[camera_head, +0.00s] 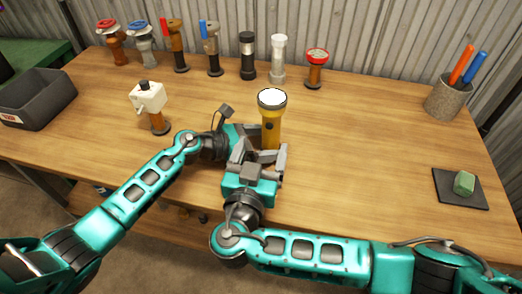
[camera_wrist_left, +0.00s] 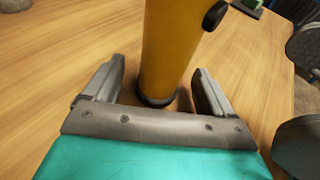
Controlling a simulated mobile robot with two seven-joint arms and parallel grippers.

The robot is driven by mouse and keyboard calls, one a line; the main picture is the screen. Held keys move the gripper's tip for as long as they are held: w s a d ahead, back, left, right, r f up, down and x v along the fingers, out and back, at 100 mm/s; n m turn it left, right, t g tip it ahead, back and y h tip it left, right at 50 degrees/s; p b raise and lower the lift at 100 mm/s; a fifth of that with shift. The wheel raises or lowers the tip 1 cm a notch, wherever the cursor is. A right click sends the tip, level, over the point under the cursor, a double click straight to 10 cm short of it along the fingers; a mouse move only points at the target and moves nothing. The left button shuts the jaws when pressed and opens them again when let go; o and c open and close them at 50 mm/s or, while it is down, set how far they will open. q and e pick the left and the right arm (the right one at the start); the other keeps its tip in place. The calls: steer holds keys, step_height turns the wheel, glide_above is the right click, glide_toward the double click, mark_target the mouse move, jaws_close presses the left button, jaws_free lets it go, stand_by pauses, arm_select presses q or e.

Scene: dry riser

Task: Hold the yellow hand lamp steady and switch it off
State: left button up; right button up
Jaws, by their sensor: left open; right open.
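The yellow hand lamp (camera_head: 271,113) stands upright on the table, with a pale white lens facing up and a dark button on the side toward me. In the left wrist view, the lamp's yellow body (camera_wrist_left: 168,45) rises between the spread fingers of my left gripper (camera_wrist_left: 160,92), with the black button (camera_wrist_left: 215,15) at upper right. My left gripper is open and low around the lamp. My right gripper (camera_head: 262,155) is open in front of the lamp and partly hides its lower part and the left gripper. I cannot tell from the lens whether the lamp is lit.
Several valve-like and torch-like items stand along the back, including a red-topped one (camera_head: 317,68). A white-headed item (camera_head: 149,98) stands at left near a grey bin (camera_head: 38,97). A pen cup (camera_head: 447,97) and a green block (camera_head: 464,183) on a dark mat are at right.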

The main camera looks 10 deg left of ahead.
arm_select(q)
steer(key=shift+w+d, duration=0.1)
steer(key=shift+d, duration=0.05)
steer(key=c, duration=1)
steer(key=shift+f, duration=0.1)
steer(key=shift+f, duration=0.1)
arm_select(e)
jaws_close()
stand_by(0.5)
